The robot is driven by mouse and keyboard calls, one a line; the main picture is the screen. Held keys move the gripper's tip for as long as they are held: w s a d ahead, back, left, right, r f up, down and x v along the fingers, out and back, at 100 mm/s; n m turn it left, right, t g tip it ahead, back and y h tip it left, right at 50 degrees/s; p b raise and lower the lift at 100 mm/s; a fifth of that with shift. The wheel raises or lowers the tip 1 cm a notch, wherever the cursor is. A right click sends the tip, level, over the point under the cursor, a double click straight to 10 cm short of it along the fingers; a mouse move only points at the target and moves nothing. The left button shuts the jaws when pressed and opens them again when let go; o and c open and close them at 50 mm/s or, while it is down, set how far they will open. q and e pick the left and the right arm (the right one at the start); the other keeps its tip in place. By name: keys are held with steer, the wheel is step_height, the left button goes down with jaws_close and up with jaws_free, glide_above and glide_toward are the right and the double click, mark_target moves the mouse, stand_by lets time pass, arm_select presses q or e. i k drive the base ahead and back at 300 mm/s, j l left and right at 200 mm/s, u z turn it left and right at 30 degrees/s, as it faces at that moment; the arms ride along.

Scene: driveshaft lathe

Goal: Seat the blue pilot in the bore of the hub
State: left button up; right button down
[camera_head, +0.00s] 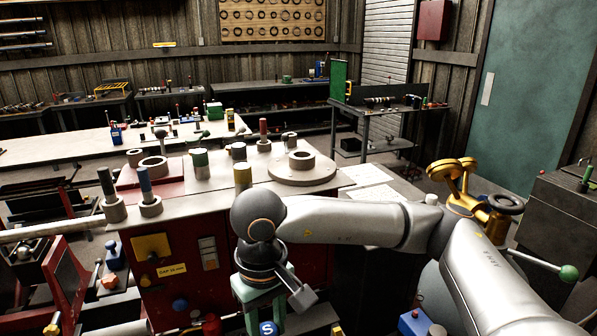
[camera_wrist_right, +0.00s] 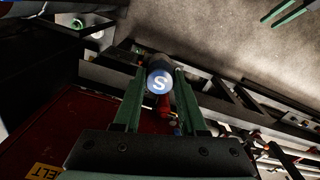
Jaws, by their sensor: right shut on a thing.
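My right gripper (camera_head: 262,310) points down in front of the red cabinet. In the wrist view its two green fingers (camera_wrist_right: 158,95) are shut on a dark cylinder with a blue end face marked S (camera_wrist_right: 159,82), which I take for the blue pilot. The blue S face also shows in the head view (camera_head: 267,328). A grey hub-like ring (camera_head: 302,160) with an open bore stands on a round plate (camera_head: 290,175) on the cabinet top. My left arm is not in the head view. Green prongs (camera_wrist_right: 288,12) at the wrist view's top right may be my left gripper.
A long pale bench (camera_head: 65,147) lies behind.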

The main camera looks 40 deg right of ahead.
mark_target(301, 165)
steer(key=i+j+z, duration=0.15)
steer(key=i, duration=0.3)
steer(key=j+z, duration=0.1)
steer(key=z, duration=1.1)
